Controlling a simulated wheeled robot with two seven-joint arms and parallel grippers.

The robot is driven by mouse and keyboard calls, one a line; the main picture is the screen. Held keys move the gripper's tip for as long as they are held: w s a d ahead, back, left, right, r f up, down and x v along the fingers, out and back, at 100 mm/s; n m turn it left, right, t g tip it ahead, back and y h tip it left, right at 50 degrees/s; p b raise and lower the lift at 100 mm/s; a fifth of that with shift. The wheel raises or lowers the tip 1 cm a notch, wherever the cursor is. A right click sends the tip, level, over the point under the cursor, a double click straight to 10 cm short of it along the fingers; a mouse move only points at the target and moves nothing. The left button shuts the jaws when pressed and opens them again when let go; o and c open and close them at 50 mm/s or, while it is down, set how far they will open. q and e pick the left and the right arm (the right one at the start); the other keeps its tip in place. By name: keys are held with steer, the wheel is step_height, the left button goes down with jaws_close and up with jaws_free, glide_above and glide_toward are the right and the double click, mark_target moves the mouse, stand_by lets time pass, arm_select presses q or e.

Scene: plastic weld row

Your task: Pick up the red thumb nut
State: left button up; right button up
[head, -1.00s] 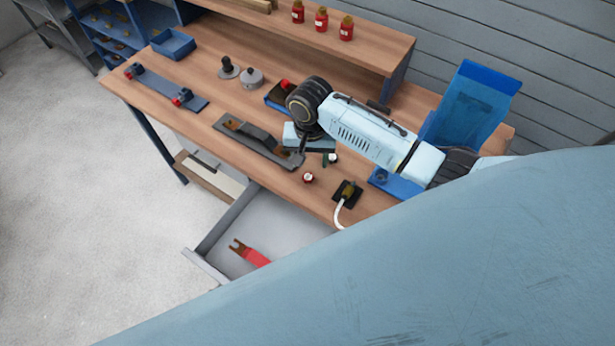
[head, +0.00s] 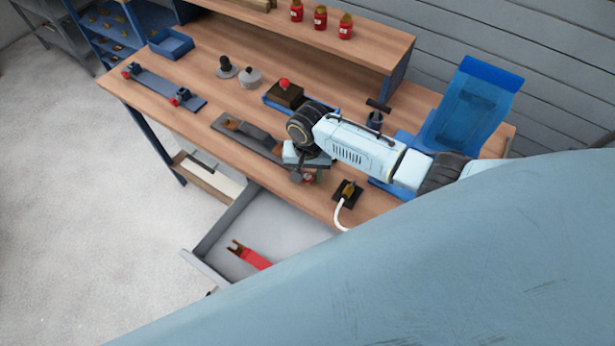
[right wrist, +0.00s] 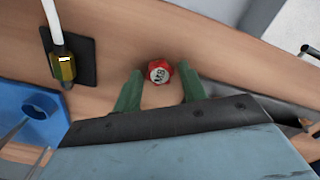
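The red thumb nut (right wrist: 159,72) lies on the wooden bench top in the right wrist view, its pale marked top face up. My right gripper (right wrist: 158,88) is open, with its two green fingers on either side of the near part of the nut and a gap to each side. In the head view the nut (head: 308,178) shows only in part beside my right gripper (head: 306,174), which covers much of it. I cannot tell the exact height of the fingertips above the bench. My left gripper is not in view.
A black pad with a brass fitting and white hose (head: 347,192) sits right of the nut. A dark fixture (head: 245,135) lies to the left. An open drawer (head: 215,235) holding a red-handled wrench (head: 250,255) is below. A blue bin (head: 475,105) stands at right.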

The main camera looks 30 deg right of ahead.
steer(key=c, duration=0.7)
steer(key=shift+r, duration=0.1)
steer(key=shift+c, duration=0.2)
